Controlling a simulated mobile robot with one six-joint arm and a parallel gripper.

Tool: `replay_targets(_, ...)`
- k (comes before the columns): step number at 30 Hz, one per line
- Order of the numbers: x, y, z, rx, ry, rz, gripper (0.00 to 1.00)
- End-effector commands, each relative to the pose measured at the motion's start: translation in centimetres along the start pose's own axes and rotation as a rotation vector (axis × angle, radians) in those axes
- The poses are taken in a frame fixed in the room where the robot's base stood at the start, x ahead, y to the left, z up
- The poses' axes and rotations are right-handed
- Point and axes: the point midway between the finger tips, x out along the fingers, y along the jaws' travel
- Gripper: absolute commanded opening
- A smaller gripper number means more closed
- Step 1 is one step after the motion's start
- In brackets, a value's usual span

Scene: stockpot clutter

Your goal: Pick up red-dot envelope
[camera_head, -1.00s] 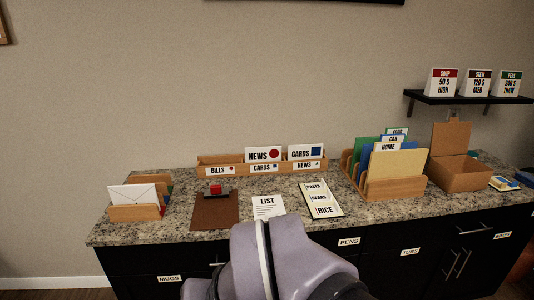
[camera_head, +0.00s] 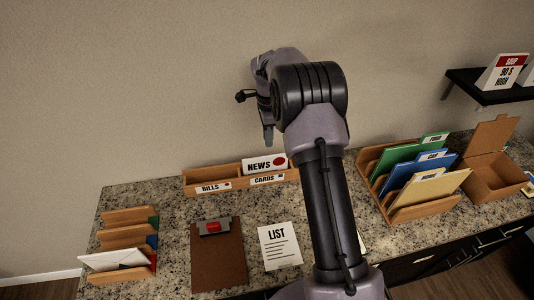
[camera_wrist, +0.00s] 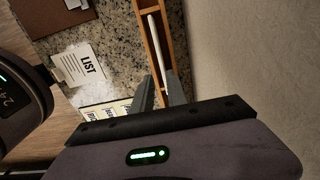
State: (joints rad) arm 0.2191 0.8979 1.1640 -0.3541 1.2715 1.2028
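A white envelope marked NEWS with a red dot (camera_head: 264,164) stands upright in the long wooden sorter (camera_head: 206,179) at the back of the counter. In the wrist view, a thin white edge, likely this envelope (camera_wrist: 156,44), shows inside the sorter (camera_wrist: 143,20). My gripper (camera_wrist: 162,76) is open and empty, its two fingers apart and pointing toward the sorter. The white edge runs toward the gap between the fingertips. In the head view, my gripper (camera_head: 268,138) hangs above the NEWS envelope, partly hidden by my wrist. My arm covers the sorter's right part.
A clipboard (camera_head: 217,265), a LIST sheet (camera_head: 280,246) and a stepped wooden holder (camera_head: 128,242) with a white envelope (camera_head: 115,260) lie in front and left. A folder rack (camera_head: 424,209) and open box (camera_head: 496,180) stand right. The wall is close behind the sorter.

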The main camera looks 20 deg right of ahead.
Motion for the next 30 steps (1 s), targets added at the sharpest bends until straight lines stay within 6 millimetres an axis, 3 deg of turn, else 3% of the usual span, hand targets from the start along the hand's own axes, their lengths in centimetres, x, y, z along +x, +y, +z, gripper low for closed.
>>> replay_targets(1,2.1,0.1,0.0,-0.002,0.000,0.004,0.18)
replay_targets(3,4.3,0.1,0.1,-0.002,-0.001,0.005,0.18)
replay_targets(9,8.4,0.0,0.1,-0.004,0.000,0.001,0.18)
replay_targets(14,9.7,0.0,0.2,-0.004,-0.001,0.000,0.18)
replay_targets(21,14.0,-0.3,0.8,-0.005,0.000,0.001,0.18)
replay_targets(27,14.2,-0.3,0.8,-0.004,0.000,-0.001,0.18)
replay_targets(30,14.1,-0.3,0.8,-0.004,0.000,-0.001,0.00)
